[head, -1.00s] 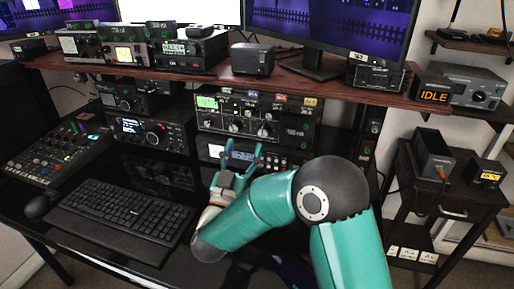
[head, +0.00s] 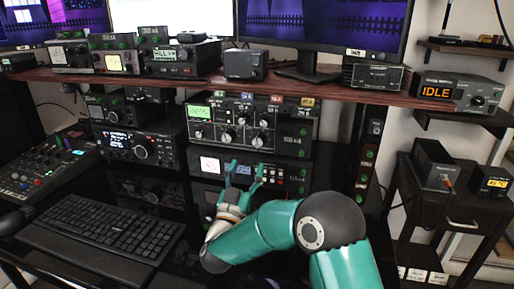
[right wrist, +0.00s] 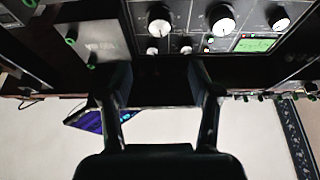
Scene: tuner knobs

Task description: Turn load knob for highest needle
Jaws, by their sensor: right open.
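The tuner (head: 292,129) is a dark box under the wooden shelf, with a lit green display (head: 199,111) at its upper left. The knob labels are too small to read. The right wrist view shows the panel upside down, with a large knob (right wrist: 159,26) above the jaws. My right gripper (head: 244,172) is open and empty, with its fingers pointing up in front of the unit below the tuner, apart from the knobs. My left gripper is not in view.
A unit with a meter (head: 210,164) sits directly below the tuner. A radio (head: 136,145) stands to its left. The shelf edge (head: 300,92) overhangs above. A keyboard (head: 105,224) lies at front left. The glossy desk is clear between the keyboard and my right arm.

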